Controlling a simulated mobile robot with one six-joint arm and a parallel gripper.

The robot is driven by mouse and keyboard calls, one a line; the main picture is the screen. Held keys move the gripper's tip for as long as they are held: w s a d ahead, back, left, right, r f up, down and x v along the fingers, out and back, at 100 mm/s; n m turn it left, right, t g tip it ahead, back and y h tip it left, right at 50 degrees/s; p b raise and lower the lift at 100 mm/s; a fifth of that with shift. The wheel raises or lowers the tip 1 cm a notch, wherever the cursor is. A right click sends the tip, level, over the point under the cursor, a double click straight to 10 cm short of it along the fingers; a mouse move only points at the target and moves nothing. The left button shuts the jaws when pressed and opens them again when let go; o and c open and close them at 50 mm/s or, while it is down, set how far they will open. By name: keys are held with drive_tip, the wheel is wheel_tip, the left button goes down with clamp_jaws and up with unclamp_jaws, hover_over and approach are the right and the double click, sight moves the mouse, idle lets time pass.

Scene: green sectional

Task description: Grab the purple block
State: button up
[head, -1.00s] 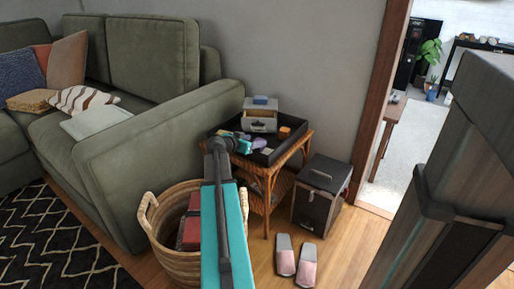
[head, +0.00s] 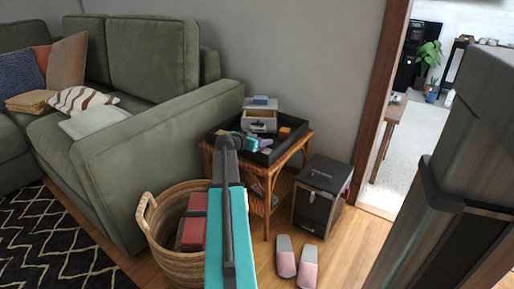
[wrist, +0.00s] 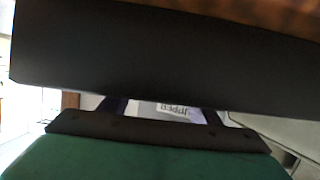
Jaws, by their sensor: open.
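My gripper (head: 258,142) is over the black tray (head: 290,147) on the wicker side table, with its jaws open. I cannot make out the purple block in the head view now; my gripper covers the part of the tray where a pale purple piece showed earlier. In the wrist view my gripper (wrist: 162,112) shows as dark finger parts beyond a green body. Between them is a pale lavender-grey surface (wrist: 180,106) with an upside-down label; I cannot tell what it belongs to.
An orange block (head: 284,132) lies in the tray. A small drawer box (head: 260,123) with a blue block (head: 260,100) on top stands at the back. The sofa (head: 160,160) is left, a wicker basket (head: 165,240) in front, a black box (head: 320,197) right.

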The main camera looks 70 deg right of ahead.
drive_tip(key=c, duration=1.1)
drive_tip(key=shift+r, duration=0.15)
drive_tip(key=shift+r+p, duration=0.45)
drive_tip(key=shift+r, duration=0.05)
drive_tip(key=a, duration=0.2)
drive_tip(key=w+a+p, duration=0.1)
drive_tip(key=shift+a, duration=0.4)
wheel_tip(320, 180, up, 14)
drive_tip(key=p, duration=0.4)
drive_tip(key=shift+f, duration=0.15)
